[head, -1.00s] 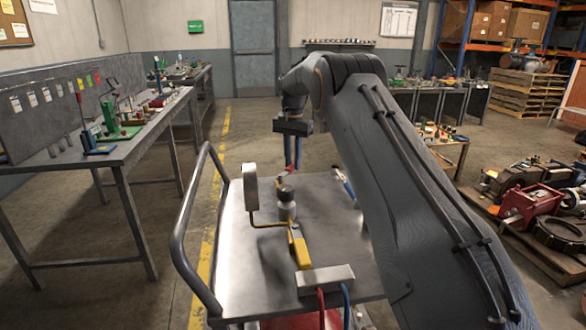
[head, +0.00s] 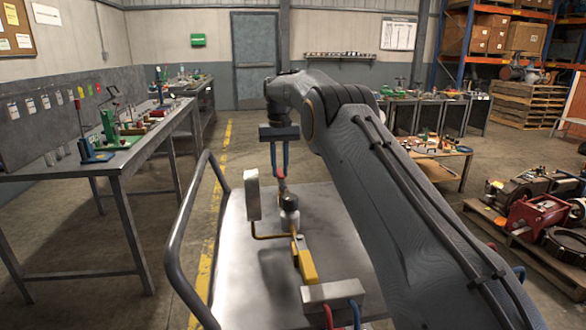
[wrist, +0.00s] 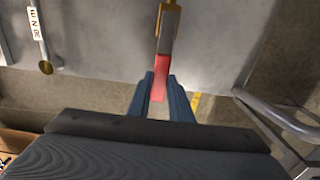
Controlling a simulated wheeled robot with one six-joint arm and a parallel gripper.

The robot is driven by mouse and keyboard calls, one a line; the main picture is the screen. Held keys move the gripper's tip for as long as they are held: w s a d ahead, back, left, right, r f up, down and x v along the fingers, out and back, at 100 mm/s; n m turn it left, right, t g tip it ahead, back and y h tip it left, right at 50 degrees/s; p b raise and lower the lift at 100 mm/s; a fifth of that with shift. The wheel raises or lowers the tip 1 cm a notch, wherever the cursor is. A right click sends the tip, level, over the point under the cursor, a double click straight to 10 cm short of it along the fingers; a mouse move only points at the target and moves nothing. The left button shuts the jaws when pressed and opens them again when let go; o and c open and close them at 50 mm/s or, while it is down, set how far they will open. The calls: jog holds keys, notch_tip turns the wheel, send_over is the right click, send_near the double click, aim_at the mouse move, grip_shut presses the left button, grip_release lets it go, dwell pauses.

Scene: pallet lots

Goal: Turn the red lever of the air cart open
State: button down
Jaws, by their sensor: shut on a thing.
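The air cart (head: 235,285) stands in front of me with its metal top and bent grey push rail. The red lever (wrist: 160,80) is a flat bar with a red end and a brass pivot at the top of the wrist view; it is small and partly hidden in the head view. My gripper (wrist: 160,90) has blue fingers, one on each side of the red end, shut on it. In the head view my gripper (head: 279,176) reaches down at the far side of the cart, beyond the dark-capped fitting (head: 289,208).
A yellow handle (head: 307,266), an upright grey plate (head: 252,194) and a metal block (head: 333,291) with red and blue hoses are on the cart. A workbench (head: 120,165) stands left. A pallet with machine parts (head: 538,213) lies right.

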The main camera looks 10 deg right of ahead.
aim_at(280, 172)
jog(key=shift+a+r, duration=0.1)
dwell(0.4)
jog(key=c, duration=1.6)
grip_release()
notch_tip(280, 172, up, 7)
jog(key=shift+r, duration=0.3)
jog(key=shift+r, duration=0.1)
